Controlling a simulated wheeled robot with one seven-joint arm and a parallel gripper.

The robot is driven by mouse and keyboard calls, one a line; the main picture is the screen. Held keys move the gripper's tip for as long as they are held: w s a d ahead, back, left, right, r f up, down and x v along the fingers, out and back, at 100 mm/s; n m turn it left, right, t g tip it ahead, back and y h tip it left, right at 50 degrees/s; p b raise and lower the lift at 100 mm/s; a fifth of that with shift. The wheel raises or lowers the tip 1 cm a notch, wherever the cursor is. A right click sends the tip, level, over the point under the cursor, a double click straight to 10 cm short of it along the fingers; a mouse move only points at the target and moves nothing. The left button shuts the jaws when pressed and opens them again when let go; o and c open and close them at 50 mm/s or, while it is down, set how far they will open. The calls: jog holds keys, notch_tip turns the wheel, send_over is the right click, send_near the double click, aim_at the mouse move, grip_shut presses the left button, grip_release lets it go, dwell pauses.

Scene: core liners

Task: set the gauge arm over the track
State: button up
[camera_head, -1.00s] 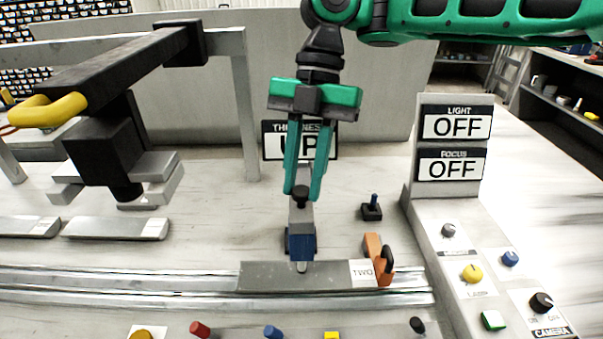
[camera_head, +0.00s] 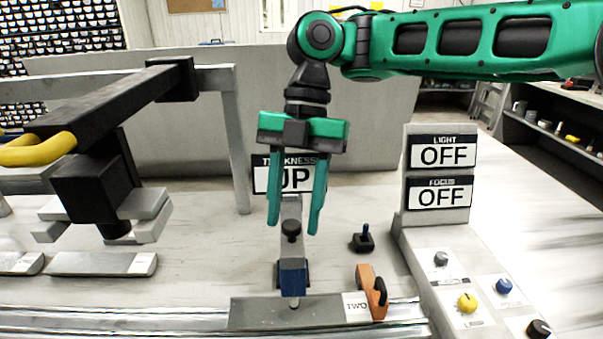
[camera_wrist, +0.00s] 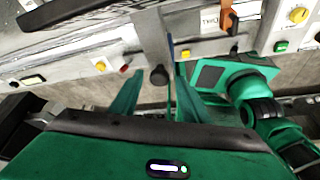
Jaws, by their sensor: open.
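The gauge arm (camera_head: 291,245) is a grey bar with a black knob (camera_head: 291,229) and a blue block (camera_head: 293,279) at its near end. Its near end lies over the grey plate marked TWO (camera_head: 270,311) on the metal track (camera_head: 130,320). The sign behind it, titled THICKNESS, reads UP (camera_head: 296,178), partly covered by my fingers. My gripper (camera_head: 294,230) is open, pointing down, with its green fingertips around or just above the knob; I cannot tell the exact height. In the wrist view the black knob (camera_wrist: 159,75) shows between the fingers.
An orange clamp (camera_head: 371,291) sits at the plate's right end. A control panel (camera_head: 440,170) reads LIGHT OFF and FOCUS OFF. A black overhead beam with a yellow handle (camera_head: 38,149) is at left.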

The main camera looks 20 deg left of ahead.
jog(key=v, duration=1)
jog(key=shift+r, duration=0.2)
jog(key=shift+w, duration=0.1)
jog(key=w+d+f+m, duration=0.1)
jog(key=d+f+m, duration=0.4)
jog(key=d+m, duration=0.35)
jog(key=d+f+m+t, duration=0.1)
jog(key=d+f+m, duration=0.4)
jog(key=d+m, duration=0.4)
jog(key=w+d+f+m, duration=0.1)
jog(key=d+f+m, duration=0.3)
jog(key=d+m, duration=0.45)
jog(key=s+d+f+m+t, duration=0.1)
jog(key=s+d+f+m, duration=0.2)
jog(key=d, duration=0.6)
jog(key=s+d+f+m+t, duration=0.1)
jog(key=s+d+f+m, duration=0.1)
jog(key=s+d+m, duration=0.5)
jog(key=s+d+f+m+t, duration=0.1)
jog(key=s+d+f+m, duration=0.2)
jog(key=d, duration=0.8)
jog(key=s+m, duration=0.2)
jog(key=s, duration=0.1)
jog(key=shift+d+f+m+t, duration=0.2)
jog(key=shift+f+m+t, duration=0.1)
jog(key=shift+f+m, duration=0.1)
